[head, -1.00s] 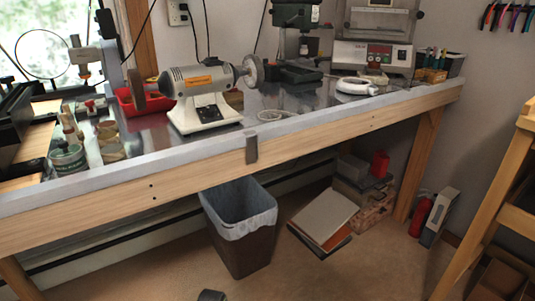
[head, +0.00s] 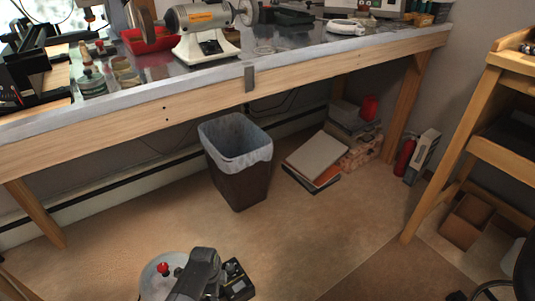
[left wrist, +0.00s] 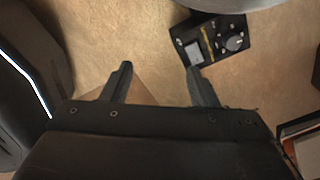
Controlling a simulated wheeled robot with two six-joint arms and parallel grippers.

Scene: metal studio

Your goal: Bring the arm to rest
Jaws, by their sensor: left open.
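My left gripper (left wrist: 158,68) shows in the left wrist view with its two dark fingers apart. Nothing is between the fingers, and bare tan floor shows behind them. In the head view, a grey arm part of mine (head: 203,272) is low at the bottom edge, over the floor in front of the bench. The fingers cannot be made out there. My right gripper is in neither view.
A wooden-edged workbench (head: 180,102) with a bench grinder (head: 200,25) spans the back. A wooden shelf (head: 450,150) is at right.

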